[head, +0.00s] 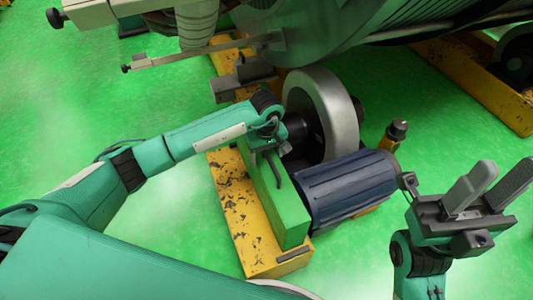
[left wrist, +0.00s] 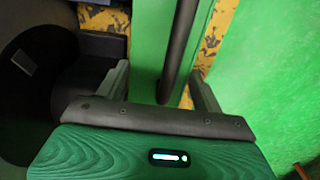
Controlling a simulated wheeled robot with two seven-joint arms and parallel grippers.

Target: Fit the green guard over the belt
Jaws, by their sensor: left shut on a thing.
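The green guard (head: 285,208) is a long box with a dark bar along its top. It lies along the yellow base, beside the blue ribbed motor (head: 350,188); whether it rests there or hangs just above I cannot tell. My left gripper (head: 270,142) is at the guard's far end, shut on it. In the left wrist view, its fingers (left wrist: 160,85) stand either side of the green guard (left wrist: 147,50) and its dark bar (left wrist: 180,45). The belt is not visible. My right gripper (head: 502,185) is open and empty, right of the motor.
A large grey wheel (head: 322,100) stands just beyond the motor. The worn yellow base (head: 237,215) runs under the guard. A big green machine (head: 340,35) overhangs the back. A yellow post with a dark top (head: 394,133) stands right of the motor.

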